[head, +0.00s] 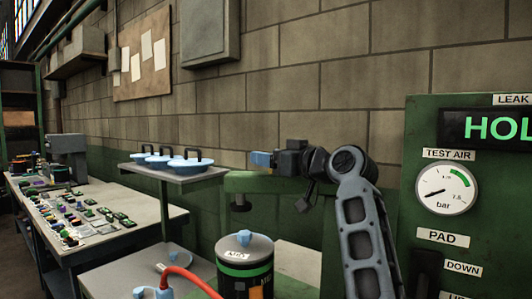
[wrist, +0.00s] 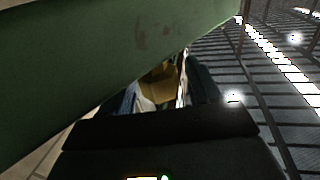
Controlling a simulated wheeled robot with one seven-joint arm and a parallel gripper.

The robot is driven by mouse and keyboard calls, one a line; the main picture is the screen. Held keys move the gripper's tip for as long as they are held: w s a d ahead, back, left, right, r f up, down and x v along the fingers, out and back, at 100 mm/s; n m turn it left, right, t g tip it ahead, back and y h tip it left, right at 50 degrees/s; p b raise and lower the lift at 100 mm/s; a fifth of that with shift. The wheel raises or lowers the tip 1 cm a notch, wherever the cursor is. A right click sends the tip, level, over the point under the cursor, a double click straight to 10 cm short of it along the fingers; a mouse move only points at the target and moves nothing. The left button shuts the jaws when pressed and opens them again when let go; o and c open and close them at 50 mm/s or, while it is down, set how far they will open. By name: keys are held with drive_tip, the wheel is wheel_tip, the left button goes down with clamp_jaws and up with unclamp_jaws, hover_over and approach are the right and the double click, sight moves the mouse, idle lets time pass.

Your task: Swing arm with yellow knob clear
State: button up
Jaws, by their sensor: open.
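A green arm (head: 262,184) reaches left from the green panel in the head view, behind and below my gripper (head: 262,159). A small dark knob-like part (head: 240,203) hangs under its left end. In the wrist view a wide green bar (wrist: 90,65), probably this arm, crosses close to the camera and covers the upper left. Beyond it, a dull yellow thing (wrist: 160,85), perhaps the knob, shows between the fingers of my gripper (wrist: 162,98). Contact cannot be told. My gripper is open. No yellow knob can be made out in the head view.
The green panel (head: 428,200) with a gauge stands at right. A dark canister (head: 246,268) and a red hose (head: 190,280) are below my gripper. A grey shelf (head: 180,174) with blue-lidded dishes and a cluttered bench (head: 150,212) lie left.

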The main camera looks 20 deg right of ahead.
drive_tip(key=shift+x, duration=0.85)
drive_tip(key=shift+c, duration=0.3)
clamp_jaws()
